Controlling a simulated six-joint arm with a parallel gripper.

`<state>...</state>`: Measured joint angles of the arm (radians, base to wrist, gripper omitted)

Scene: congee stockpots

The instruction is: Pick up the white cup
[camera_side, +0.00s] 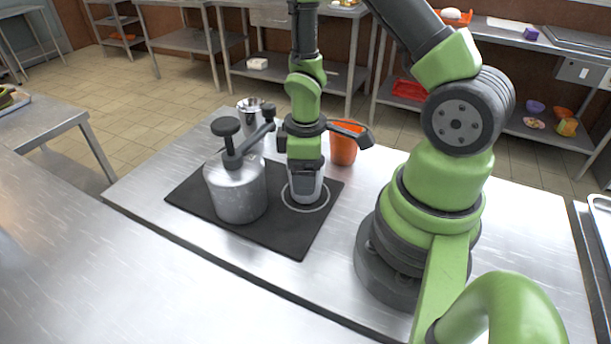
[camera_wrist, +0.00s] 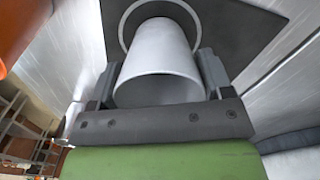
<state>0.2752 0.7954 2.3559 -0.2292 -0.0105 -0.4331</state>
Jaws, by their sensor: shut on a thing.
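The white cup (camera_wrist: 158,62) stands between the two fingers of my gripper (camera_wrist: 160,85) in the wrist view, with its wide mouth toward the camera. In the side view the cup (camera_side: 306,191) shows below my gripper (camera_side: 305,172), over the ringed spot on the black mat (camera_side: 275,240). My gripper points down and is shut on the cup. Its upper part is hidden by the gripper in the side view. I cannot tell whether its base touches the mat.
A grey metal pot (camera_side: 236,190) with a black-knobbed lid stands on the mat, left of the cup. A shiny metal container (camera_side: 250,112) stands behind it. An orange container (camera_side: 344,146) stands behind and right of my gripper. The front of the steel table is clear.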

